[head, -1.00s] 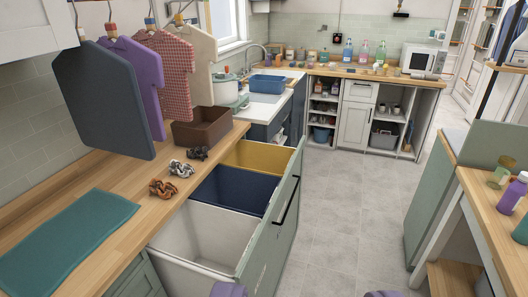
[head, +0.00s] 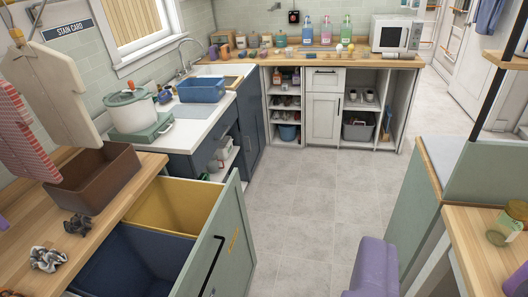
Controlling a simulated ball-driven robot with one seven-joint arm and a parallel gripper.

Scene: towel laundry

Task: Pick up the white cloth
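I cannot make out a loose white cloth for certain. A cream shirt (head: 62,85) hangs at the upper left, beside a red checked garment (head: 22,130). The pull-out laundry bin shows a yellow compartment (head: 175,207) and a dark blue compartment (head: 135,262); their visible insides look empty, but the blue floor is partly cut off. My gripper's fingertips cannot be made out. A purple rounded shape at the bottom edge may be part of my arm.
A brown basket (head: 95,180) and scrunchies (head: 47,259) sit on the left wooden counter. A blue tub (head: 202,88) and a pot (head: 131,110) stand near the sink. A green cabinet (head: 445,195) bounds the right. The grey tiled floor (head: 305,200) between is clear.

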